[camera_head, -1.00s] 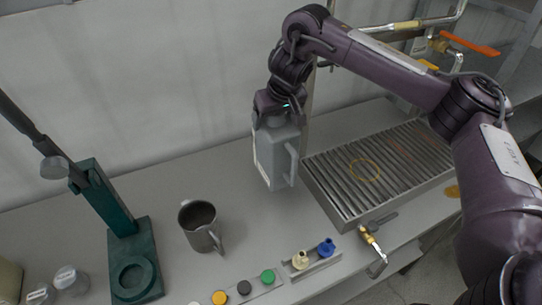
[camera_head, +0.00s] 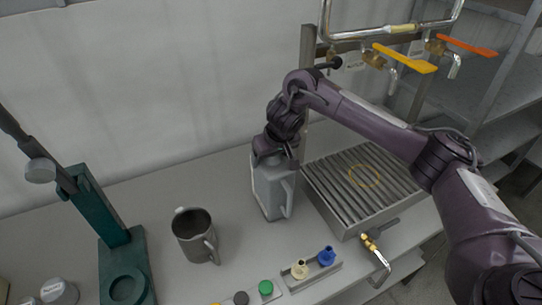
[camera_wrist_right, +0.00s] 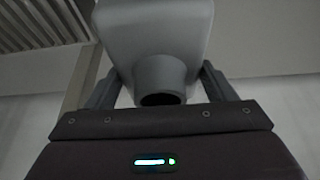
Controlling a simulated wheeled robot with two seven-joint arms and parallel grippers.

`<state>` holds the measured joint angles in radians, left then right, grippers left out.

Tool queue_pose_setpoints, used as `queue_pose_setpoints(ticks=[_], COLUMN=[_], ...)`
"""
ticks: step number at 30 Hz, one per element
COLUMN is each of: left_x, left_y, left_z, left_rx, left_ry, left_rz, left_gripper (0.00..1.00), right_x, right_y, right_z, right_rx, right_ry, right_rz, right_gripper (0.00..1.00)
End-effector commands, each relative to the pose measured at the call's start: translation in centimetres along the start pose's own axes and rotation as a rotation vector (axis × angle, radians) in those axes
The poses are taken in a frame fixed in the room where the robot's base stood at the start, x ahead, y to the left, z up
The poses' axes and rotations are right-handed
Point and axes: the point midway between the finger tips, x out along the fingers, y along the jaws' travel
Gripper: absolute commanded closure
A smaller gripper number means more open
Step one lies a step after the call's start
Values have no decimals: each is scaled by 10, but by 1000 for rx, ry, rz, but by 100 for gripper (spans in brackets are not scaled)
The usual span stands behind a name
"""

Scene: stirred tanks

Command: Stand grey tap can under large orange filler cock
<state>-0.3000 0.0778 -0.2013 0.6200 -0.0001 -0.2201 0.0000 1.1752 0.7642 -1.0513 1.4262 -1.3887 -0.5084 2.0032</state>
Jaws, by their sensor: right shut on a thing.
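The grey tap can (camera_head: 272,190) is a boxy jug with a side handle, upright between the mug and the slatted drain tray. My right gripper (camera_head: 274,157) is shut on its neck from above; the right wrist view also shows the can (camera_wrist_right: 155,30) between the fingers (camera_wrist_right: 160,85). I cannot tell whether its base touches the bench. The filler cock with the orange lever (camera_head: 467,45) is on the pipe at upper right, beside one with a yellow lever (camera_head: 403,58). My left gripper is out of view.
The drain tray (camera_head: 347,228) bears a yellow ring mark (camera_head: 363,175); my right arm covers its right part. A grey mug (camera_head: 195,237) stands left of the can. A green stand (camera_head: 122,255) is further left.

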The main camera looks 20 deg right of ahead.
Motion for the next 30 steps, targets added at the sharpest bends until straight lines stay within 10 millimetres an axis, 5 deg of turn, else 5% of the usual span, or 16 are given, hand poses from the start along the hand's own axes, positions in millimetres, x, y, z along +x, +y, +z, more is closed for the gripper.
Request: queue_pose_setpoints(ticks=[4, 5, 9, 20, 25, 30], left_x=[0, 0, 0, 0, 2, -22], left_y=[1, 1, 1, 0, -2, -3], left_z=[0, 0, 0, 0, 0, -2], left_rx=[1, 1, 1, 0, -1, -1], left_ry=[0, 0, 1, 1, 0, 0], left_rz=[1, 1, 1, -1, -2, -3], left_gripper=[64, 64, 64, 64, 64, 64], right_x=[2, 2, 2, -2, -28, -74], right_y=[0, 0, 0, 0, 0, 1], right_z=[1, 1, 1, -1, -1, -4], right_rx=[1, 0, 0, 0, -1, -3], right_ry=[1, 0, 0, 2, 5, 7], right_rz=[-1, -1, -1, -1, -1, 3], right_gripper=[70, 19, 1, 1, 1, 1])
